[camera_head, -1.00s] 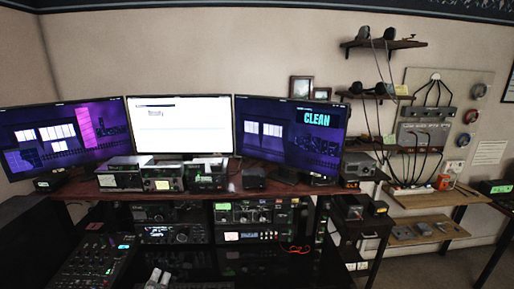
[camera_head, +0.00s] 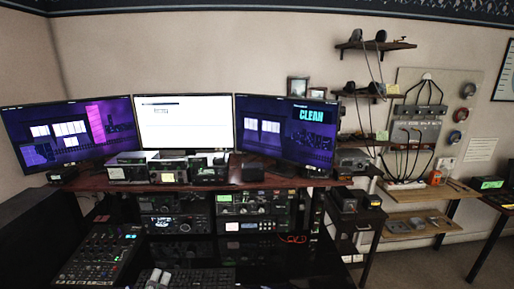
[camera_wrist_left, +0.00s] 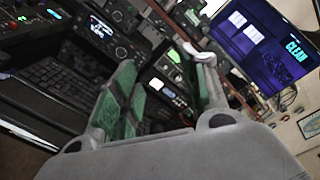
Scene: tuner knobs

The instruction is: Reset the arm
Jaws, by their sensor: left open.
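My left gripper (camera_head: 158,279) shows only as small light-grey tips at the bottom edge of the head view, above the dark desk by the keyboard. In the left wrist view its two fingers with green pads (camera_wrist_left: 165,64) stand apart, with nothing between them. The stacked radios (camera_head: 180,224) and the right monitor (camera_head: 288,130) stand beyond it; the monitor also shows in the wrist view (camera_wrist_left: 262,45). My right gripper is in neither view.
A black keyboard (camera_head: 195,278) lies on the glossy desk (camera_head: 290,262). A mixer (camera_head: 100,254) stands at left. Three monitors stand on a raised wooden shelf (camera_head: 120,186). A side cart (camera_head: 355,217) and wall shelves are at right. The desk right of the keyboard looks clear.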

